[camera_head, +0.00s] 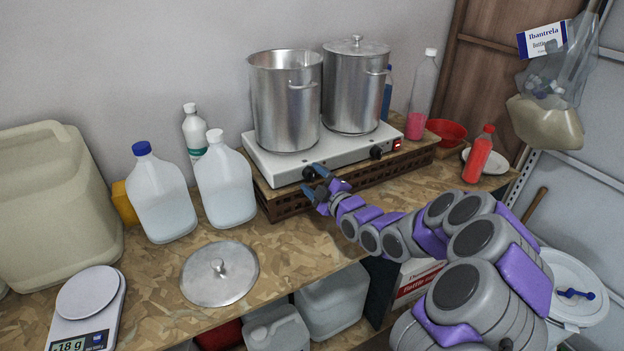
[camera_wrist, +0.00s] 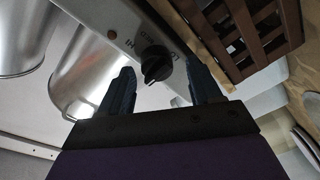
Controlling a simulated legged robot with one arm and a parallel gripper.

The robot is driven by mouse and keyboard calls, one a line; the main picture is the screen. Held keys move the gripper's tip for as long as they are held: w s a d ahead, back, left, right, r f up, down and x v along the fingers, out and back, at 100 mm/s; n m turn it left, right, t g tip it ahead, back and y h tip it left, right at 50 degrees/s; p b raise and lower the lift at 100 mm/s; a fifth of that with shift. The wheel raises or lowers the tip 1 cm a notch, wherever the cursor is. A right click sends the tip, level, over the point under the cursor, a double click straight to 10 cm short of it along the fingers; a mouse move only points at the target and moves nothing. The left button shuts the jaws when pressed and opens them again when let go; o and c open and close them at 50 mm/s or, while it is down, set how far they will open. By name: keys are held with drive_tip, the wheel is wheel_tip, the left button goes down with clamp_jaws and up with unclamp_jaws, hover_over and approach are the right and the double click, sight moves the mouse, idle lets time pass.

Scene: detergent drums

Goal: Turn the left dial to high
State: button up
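The left dial (camera_head: 308,173) is a small black knob on the front of the white double hot plate (camera_head: 262,166). In the wrist view the dial (camera_wrist: 155,63) shows close up, with HI, MED and LO markings beside it; its exact setting is hard to tell. My gripper (camera_head: 315,181) is at the hot plate's front. In the wrist view my gripper (camera_wrist: 160,68) is open, one dark finger on each side of the dial, with visible gaps. The right dial (camera_head: 376,152) is further right, beside a red switch (camera_head: 397,145).
An open pot (camera_head: 286,105) and a lidded pot (camera_head: 354,90) stand on the hot plate, which rests on a brown crate (camera_head: 345,182). White jugs (camera_head: 225,187) stand to the left. A loose lid (camera_head: 219,272) and a scale (camera_head: 87,305) lie in front.

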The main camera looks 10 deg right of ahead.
drive_tip(key=shift+d, duration=0.5)
drive_tip(key=c, duration=0.4)
drive_tip(key=shift+a, duration=0.3)
drive_tip(key=c, duration=0.6)
drive_tip(key=shift+m, duration=0.3)
drive_tip(key=m+p, duration=0.2)
drive_tip(key=m, duration=0.1)
drive_tip(key=shift+r+p, duration=0.15)
drive_tip(key=shift+p, duration=0.2)
drive_tip(key=m+p, duration=0.2)
drive_tip(key=m, duration=0.2)
drive_tip(key=shift+t, duration=0.3)
drive_tip(key=m+p, duration=0.2)
drive_tip(key=m, duration=0.1)
drive_tip(key=shift+w+m+t, duration=0.1)
drive_tip(key=shift+m+t, duration=0.2)
drive_tip(key=shift+m, duration=0.1)
drive_tip(key=shift+m+h+p, duration=0.3)
drive_tip(key=shift+m+p, duration=0.45)
drive_tip(key=shift+m, duration=0.95)
